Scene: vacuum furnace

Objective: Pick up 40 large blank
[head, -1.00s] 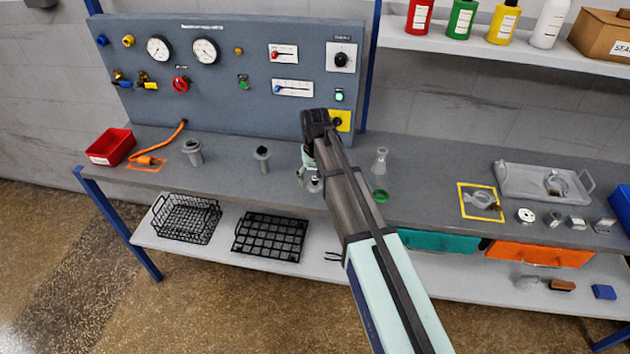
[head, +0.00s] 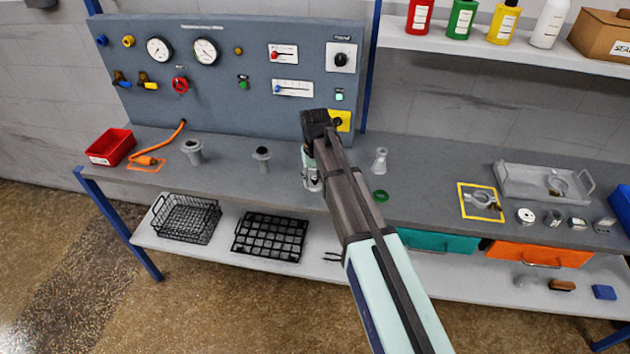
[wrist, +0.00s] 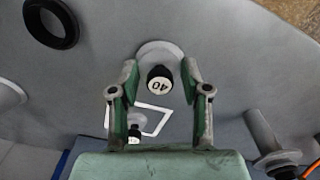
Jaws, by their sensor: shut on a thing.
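The 40 large blank (wrist: 159,82) shows in the wrist view as a dark knob with a white face marked "40", in front of a pale round flange. In the head view my gripper (head: 311,168) is low over the bench, left of centre, and the fingers and arm hide most of the blank. I cannot tell whether the blank still touches the bench.
Flanged grey fittings (head: 193,152) (head: 262,158) stand to the left, and another (head: 380,160) to the right. The gauge panel (head: 235,75) rises behind. A metal tray (head: 530,185) is at the right.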

